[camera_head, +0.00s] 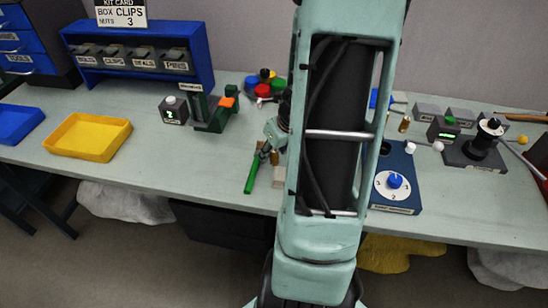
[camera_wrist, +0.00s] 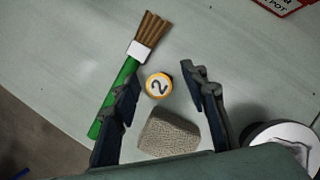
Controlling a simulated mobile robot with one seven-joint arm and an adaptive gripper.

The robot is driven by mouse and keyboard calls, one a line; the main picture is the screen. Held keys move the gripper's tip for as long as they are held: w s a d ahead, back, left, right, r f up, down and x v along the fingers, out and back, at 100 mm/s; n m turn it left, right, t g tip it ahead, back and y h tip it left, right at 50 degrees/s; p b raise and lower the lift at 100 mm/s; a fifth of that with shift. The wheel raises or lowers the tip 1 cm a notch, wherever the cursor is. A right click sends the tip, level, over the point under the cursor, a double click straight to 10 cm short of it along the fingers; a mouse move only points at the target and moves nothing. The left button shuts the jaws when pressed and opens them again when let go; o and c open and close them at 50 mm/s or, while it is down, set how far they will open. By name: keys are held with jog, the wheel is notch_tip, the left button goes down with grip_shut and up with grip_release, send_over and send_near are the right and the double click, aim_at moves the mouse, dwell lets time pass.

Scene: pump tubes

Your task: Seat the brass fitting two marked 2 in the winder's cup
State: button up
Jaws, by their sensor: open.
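The brass fitting two (camera_wrist: 158,86) shows in the wrist view as a round gold-rimmed piece with a white top marked 2. My gripper (camera_wrist: 161,76) is open, with one finger on each side of the fitting in the picture. Neither finger visibly grips it, and I cannot tell the height between them. In the head view my gripper (camera_head: 268,146) is at the table's front middle, partly hidden by my arm; the fitting cannot be made out there. The winder (camera_head: 484,145), with a black spool on a dark base, stands at the right. I cannot make out its cup clearly.
A green-handled brush (camera_wrist: 112,104) lies by the left finger. A rough grey-brown block (camera_wrist: 168,133) lies just below the fitting. A blue dial box (camera_head: 396,205) stands right of my arm. A yellow tray (camera_head: 88,151) is at the left.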

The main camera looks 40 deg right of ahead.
grip_shut()
jog(key=shift+r, duration=0.2)
dwell(0.3)
